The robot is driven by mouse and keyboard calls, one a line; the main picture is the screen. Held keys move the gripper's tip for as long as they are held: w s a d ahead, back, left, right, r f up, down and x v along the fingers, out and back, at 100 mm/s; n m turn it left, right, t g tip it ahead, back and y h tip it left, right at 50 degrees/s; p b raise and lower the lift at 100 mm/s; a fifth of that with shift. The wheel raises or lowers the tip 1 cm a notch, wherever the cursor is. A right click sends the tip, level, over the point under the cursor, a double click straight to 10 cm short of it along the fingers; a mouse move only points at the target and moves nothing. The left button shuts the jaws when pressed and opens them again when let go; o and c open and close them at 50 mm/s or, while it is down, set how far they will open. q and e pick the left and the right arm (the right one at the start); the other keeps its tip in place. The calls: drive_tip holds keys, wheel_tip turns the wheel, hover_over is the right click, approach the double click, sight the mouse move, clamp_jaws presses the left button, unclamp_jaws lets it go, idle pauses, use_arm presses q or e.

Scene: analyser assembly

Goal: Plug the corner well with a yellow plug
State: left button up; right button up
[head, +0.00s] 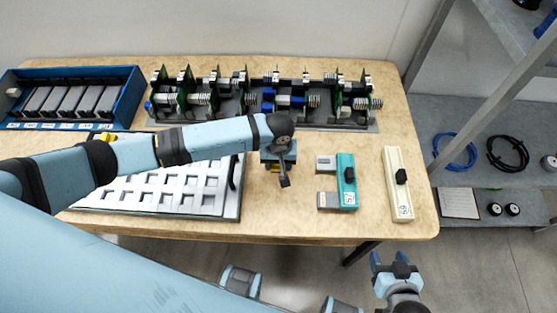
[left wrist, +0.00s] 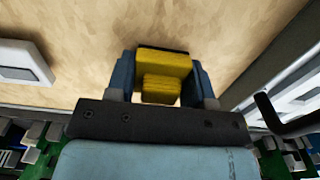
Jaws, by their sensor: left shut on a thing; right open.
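My left gripper (head: 276,172) is shut on a yellow plug (left wrist: 164,64), which sits between the two blue fingers in the left wrist view. The gripper is over bare table, just right of the white tray (head: 241,200) with its grid of square wells. My left arm crosses over the tray's far part and hides some of its wells, including the far edge. More yellow (head: 108,136) shows at the tray's far side, partly behind the arm. My right gripper (head: 392,262) is open and empty, low in front of the table's front edge.
A teal and grey module (head: 346,180) and a cream module (head: 397,180) lie right of the left gripper. A long rack of green boards (head: 345,117) stands at the back, with a blue bin (head: 137,85) at its left. A black handle (head: 234,172) is on the tray's right side.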

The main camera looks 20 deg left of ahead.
use_arm(q)
drive_tip(key=o, duration=1.1)
